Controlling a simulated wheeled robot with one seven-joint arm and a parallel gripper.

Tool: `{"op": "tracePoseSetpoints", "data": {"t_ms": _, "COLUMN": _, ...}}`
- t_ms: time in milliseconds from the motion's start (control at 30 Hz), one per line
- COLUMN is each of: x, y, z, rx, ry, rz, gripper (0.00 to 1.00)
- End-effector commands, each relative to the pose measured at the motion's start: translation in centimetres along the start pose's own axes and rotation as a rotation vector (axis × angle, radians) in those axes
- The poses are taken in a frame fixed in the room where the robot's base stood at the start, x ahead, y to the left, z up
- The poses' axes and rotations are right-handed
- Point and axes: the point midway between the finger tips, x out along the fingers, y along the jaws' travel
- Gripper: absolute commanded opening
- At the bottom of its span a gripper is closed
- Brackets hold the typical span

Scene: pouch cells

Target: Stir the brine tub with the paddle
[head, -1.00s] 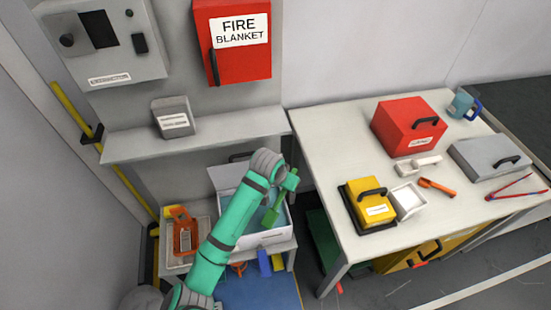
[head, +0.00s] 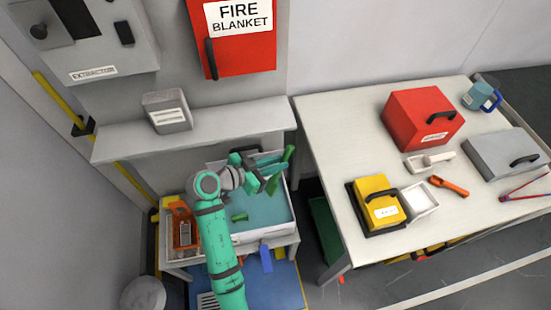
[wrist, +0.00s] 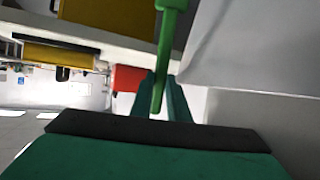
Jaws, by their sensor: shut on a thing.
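The brine tub (head: 265,236) is a white box with blue-green liquid, standing on a low bench below the wall shelf. My gripper (head: 268,172) is over the tub's back part, shut on the green paddle (head: 288,156). The paddle is tilted, with one end sticking up to the right of the jaws. In the wrist view the paddle (wrist: 165,50) passes between the two fingers (wrist: 160,95) and widens at the top edge. A short green piece (head: 240,217) shows in the tub; I cannot tell whether it belongs to the paddle.
An orange tool (head: 183,226) lies in a tray left of the tub. The wall shelf (head: 215,127) hangs above and behind. The table (head: 330,160) at right carries a yellow box (head: 378,203), a red box (head: 422,116), a grey case (head: 500,155) and a mug (head: 482,97).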

Motion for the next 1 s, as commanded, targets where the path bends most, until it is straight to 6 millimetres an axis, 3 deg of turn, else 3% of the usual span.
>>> {"op": "tracePoseSetpoints", "data": {"t_ms": 1000, "x": 3.4, "y": -0.2, "z": 8.0, "rx": -0.005, "ry": -0.002, "rz": -0.005, "gripper": 0.0}}
